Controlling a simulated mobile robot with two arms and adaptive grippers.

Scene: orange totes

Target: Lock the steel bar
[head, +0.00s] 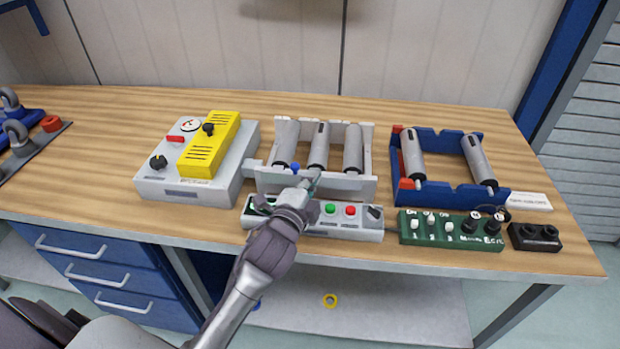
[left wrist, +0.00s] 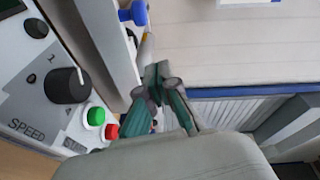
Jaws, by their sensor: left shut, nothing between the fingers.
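A light grey rack (head: 340,185) in the middle of the bench holds three steel bars side by side: a left bar (head: 286,143), a middle bar (head: 319,146) and a right bar (head: 353,147). A small blue knob (head: 295,168) is at the rack's front and also shows in the left wrist view (left wrist: 135,12). My left gripper (head: 311,177) is shut and empty at the rack's front wall, just right of the knob. In the left wrist view its green-padded fingers (left wrist: 163,95) are together. Whether they touch the rack is unclear. My right gripper is out of view.
A control box (head: 343,222) with green and red buttons lies below my left gripper. A grey box with a yellow cover (head: 209,146) stands left. A blue rack (head: 450,190) with two bars and a green switch box (head: 450,229) stand right.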

